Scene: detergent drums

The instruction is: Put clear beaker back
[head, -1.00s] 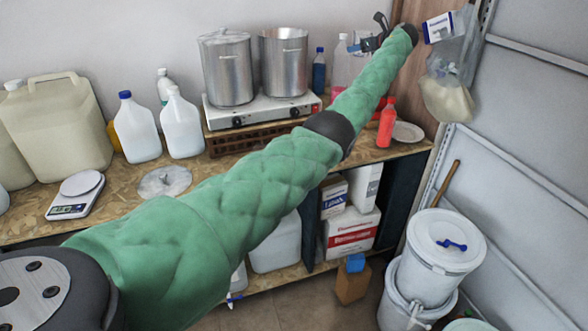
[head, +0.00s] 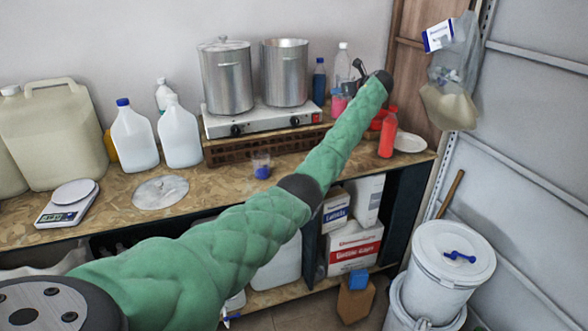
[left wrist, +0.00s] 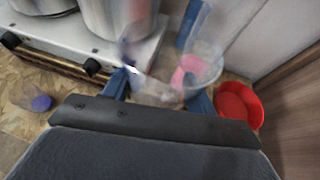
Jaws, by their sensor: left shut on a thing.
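In the left wrist view my left gripper (left wrist: 160,92) has its blue fingers on either side of a clear, blurred vessel, which looks like the clear beaker (left wrist: 154,88). The gripper is shut on it. The beaker's outline is smeared and overlaps pink and clear things behind it, so its tilt and base cannot be told. In the head view my green left arm reaches to the back right of the bench; its fingertips and the beaker are hidden behind the arm's end. My right gripper is not in view.
A hotplate (head: 222,125) with two steel pots stands left of the gripper. A red bottle (head: 388,134), red bowl (left wrist: 238,104) and white plate (head: 410,143) are at the right.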

